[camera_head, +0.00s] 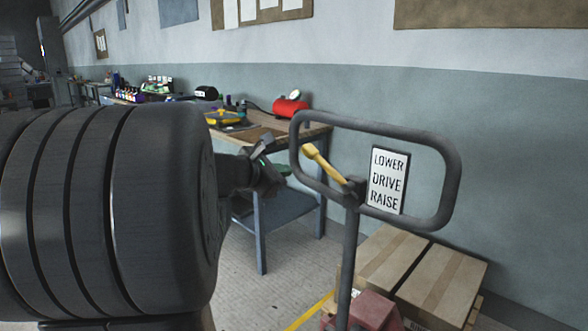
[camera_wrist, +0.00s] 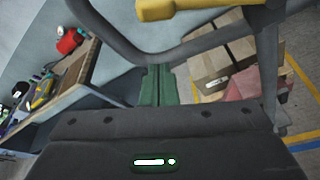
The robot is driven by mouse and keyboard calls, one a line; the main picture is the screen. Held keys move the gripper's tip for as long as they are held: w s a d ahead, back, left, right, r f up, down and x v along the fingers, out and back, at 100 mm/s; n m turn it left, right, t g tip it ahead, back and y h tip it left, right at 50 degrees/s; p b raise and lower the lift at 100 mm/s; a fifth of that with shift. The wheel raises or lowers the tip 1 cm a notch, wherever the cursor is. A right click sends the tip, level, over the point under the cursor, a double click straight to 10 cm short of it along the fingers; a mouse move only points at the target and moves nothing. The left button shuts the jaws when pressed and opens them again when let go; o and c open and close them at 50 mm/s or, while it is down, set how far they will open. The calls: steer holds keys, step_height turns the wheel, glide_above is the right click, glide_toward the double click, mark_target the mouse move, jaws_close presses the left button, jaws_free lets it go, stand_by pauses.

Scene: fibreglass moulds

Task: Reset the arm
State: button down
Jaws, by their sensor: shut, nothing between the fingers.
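My gripper (camera_head: 284,170) reaches out from behind the large dark ribbed part of my arm in the head view. It is just left of the pallet jack handle (camera_head: 452,190), and I cannot tell if it touches it. In the wrist view the green fingers of my gripper (camera_wrist: 157,70) are together with nothing between them. The handle's grey loop crosses just beyond them. A yellow lever (camera_head: 325,165) sits on the handle beside a sign reading LOWER, DRIVE, RAISE (camera_head: 387,180). The lever also shows at the top of the wrist view (camera_wrist: 185,8).
A workbench (camera_head: 262,225) stands behind the gripper, with a red object (camera_head: 290,107) and yellow tools (camera_head: 224,117) on it. Cardboard boxes (camera_head: 440,285) lie low on the right, by the red jack body (camera_head: 372,310). Bare floor (camera_head: 235,275) shows before the bench.

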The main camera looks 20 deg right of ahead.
steer(key=shift+p+v, duration=0.45)
steer(key=shift+v, duration=2.3)
steer(key=shift+d+f, duration=0.1)
steer(key=w+d+p, duration=0.1)
steer(key=w+d, duration=0.2)
steer(key=d, duration=0.5)
steer(key=shift+d+r, duration=0.35)
steer(key=shift+r, duration=0.1)
